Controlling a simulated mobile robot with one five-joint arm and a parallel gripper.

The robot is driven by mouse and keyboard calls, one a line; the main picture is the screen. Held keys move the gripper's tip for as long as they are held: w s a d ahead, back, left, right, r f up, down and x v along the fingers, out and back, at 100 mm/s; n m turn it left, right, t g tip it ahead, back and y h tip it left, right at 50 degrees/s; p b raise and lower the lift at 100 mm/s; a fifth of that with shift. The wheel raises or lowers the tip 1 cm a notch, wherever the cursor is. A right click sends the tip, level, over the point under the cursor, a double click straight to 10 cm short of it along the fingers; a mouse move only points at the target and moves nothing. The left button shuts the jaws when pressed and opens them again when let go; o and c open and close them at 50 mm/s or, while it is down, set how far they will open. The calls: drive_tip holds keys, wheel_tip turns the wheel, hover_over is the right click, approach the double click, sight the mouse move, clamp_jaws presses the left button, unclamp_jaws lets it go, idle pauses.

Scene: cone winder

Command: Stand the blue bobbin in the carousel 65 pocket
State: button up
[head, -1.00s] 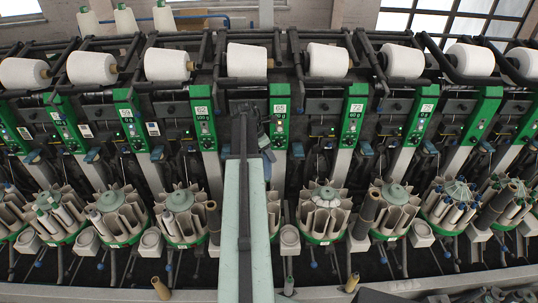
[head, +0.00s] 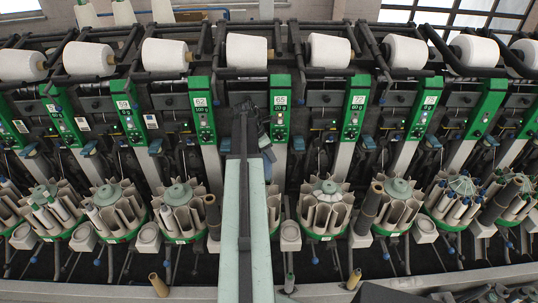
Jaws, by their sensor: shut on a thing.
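My own arm rises through the middle of the head view, pale green with a dark strip, up to a dark upper end. My gripper's jaws and anything in them are hidden behind the arm. I cannot make out the blue bobbin. The green post marked 65 (head: 280,110) stands just right of the arm's upper end. The carousel below it (head: 274,208) is mostly covered by the arm; only a sliver of its right side shows. Its pockets cannot be told apart.
The carousel under post 62 (head: 180,212) is left of the arm; the one under post 72 (head: 325,208) is right, with bobbins in it. A dark tube (head: 370,208) stands beyond it. A tan tube (head: 158,285) and another (head: 354,279) stand at the front rail.

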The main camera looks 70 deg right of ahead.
drive_tip(key=b, duration=0.4)
hover_over(269, 174)
drive_tip(key=d, duration=0.3)
drive_tip(key=shift+w+a+f, duration=0.15)
drive_tip(key=shift+w+f, duration=0.05)
drive_tip(key=shift+f, duration=0.9)
drive_tip(key=shift+w+a+f, duration=0.1)
drive_tip(key=shift+w+f, duration=0.1)
drive_tip(key=shift+f, duration=0.9)
drive_tip(key=shift+f+b, duration=2.3)
drive_tip(key=shift+b, duration=0.05)
wheel_tip(269, 174, down, 4)
drive_tip(key=b, duration=0.4)
drive_tip(key=o, duration=1.3)
drive_tip(key=shift+r, duration=0.25)
